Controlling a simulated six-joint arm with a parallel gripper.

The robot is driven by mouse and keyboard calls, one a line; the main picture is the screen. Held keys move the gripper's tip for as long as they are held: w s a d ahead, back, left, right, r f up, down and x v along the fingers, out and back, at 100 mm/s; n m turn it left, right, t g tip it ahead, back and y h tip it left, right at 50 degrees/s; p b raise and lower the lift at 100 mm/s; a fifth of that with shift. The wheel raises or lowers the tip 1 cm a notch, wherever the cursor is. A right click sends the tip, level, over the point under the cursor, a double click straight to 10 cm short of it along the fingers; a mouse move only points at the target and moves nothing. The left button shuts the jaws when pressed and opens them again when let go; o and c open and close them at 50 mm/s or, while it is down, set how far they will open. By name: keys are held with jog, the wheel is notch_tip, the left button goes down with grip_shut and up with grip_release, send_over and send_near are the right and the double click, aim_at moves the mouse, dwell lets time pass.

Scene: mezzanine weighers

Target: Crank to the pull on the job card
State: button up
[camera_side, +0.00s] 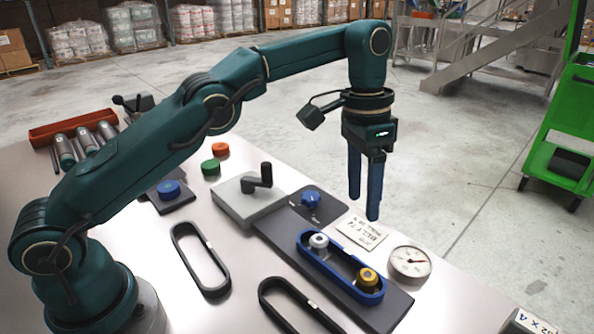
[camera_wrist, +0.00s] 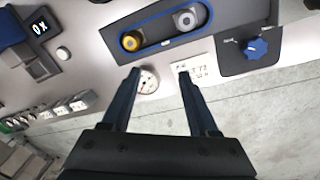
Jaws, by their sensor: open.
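The crank (camera_side: 260,180) is a black handle on a grey block near the table middle. I do not make it out in the wrist view. A blue belt (camera_side: 312,262) runs around a silver pulley (camera_side: 318,242) and a gold pulley (camera_side: 367,279) on a dark rail. The white job card (camera_side: 362,232) lies beside the rail; its handwriting is too small to read surely. My gripper (camera_side: 363,208) is open and empty, pointing down above the card side of the rail.
A blue knob (camera_side: 310,200) sits on a dark plate between crank and card. Black belts (camera_side: 201,260) lie at the front. A red tray (camera_side: 72,130) is at the back left.

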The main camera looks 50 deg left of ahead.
jog(key=m, duration=0.4)
jog(key=s+d+m, duration=0.1)
jog(key=m, duration=0.1)
jog(key=shift+d+r+y, duration=0.1)
jog(key=shift+r+y, duration=0.2)
jog(key=shift+r, duration=0.05)
jog(key=shift+w, duration=0.1)
